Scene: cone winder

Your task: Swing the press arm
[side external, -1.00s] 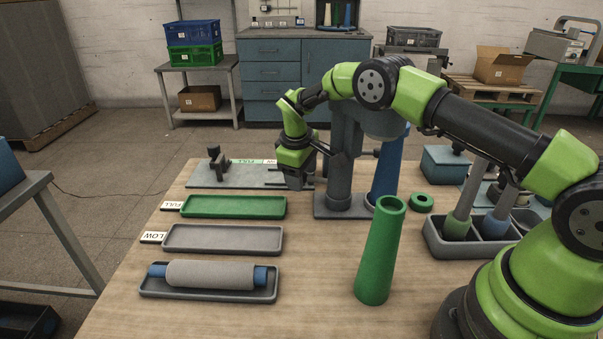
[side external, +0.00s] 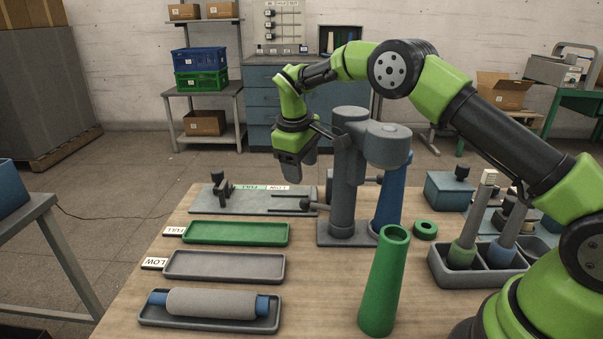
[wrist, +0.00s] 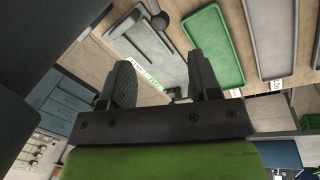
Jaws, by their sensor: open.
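The winder's upright grey column (side external: 346,190) stands on a grey base near the back of the table, with a rounded grey head (side external: 387,146) at its top right. My gripper (side external: 291,176) is open and empty, pointing down in the air left of the column, above the rod. Its two dark fingers show in the wrist view (wrist: 163,78).
A grey plate with FULL and LOW labels (side external: 230,206) lies at the back. A green tray (side external: 235,233), a grey tray (side external: 224,266) and a tray with a wound grey roll (side external: 210,303) are at left.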

